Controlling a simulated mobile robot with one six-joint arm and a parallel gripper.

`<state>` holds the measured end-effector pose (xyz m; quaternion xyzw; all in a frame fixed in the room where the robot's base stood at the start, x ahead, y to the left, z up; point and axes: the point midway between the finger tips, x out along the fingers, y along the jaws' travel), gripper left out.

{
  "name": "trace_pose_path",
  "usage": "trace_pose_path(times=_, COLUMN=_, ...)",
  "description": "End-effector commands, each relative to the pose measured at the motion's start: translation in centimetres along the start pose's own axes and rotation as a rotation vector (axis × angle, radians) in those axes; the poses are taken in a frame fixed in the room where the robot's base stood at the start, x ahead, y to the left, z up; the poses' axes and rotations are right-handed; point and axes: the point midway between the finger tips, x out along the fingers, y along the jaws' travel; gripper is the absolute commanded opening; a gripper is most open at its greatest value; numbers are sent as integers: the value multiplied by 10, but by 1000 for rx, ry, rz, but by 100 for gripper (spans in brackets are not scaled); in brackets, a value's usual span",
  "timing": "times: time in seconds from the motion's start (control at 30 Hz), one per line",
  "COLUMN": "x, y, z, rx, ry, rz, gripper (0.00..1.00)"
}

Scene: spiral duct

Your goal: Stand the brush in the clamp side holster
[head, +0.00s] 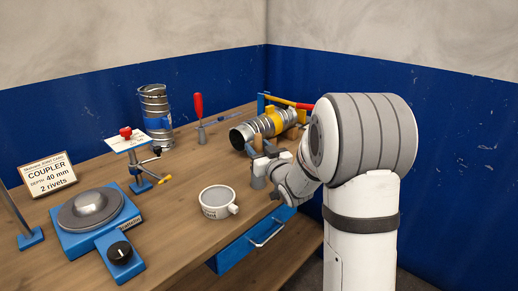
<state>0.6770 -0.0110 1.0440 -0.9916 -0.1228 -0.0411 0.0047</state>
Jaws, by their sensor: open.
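My gripper (262,157) is at the right of the bench, in front of the lying duct, with its dark fingers open. A small grey cylinder (258,174) stands just below the fingers; I cannot tell whether it is a holster or whether the gripper touches it. I cannot make out the brush for certain; it may be hidden by my gripper or arm. A red-handled tool (198,106) stands upright in a small grey holder (202,136) at the back. A blue stand with a red knob and a side arm (140,160), perhaps the clamp, stands left of centre.
A silver duct with a yellow band (248,130) lies at the back right; another duct (154,104) stands upright. A mug (218,201) and a blue scale-like device (92,217) are in front. A blue rack (261,104) stands behind. The bench (176,220) is clear left of the mug.

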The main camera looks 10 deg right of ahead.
Motion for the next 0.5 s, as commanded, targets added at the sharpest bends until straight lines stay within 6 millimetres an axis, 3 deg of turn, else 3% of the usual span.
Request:
trace_pose_path(times=0.17, x=-10, y=1, z=0, rx=0, ry=1, rz=1, gripper=45)
trace_pose_path(times=0.5, x=-65, y=0, z=1, rx=-1, ry=0, rz=2, gripper=45)
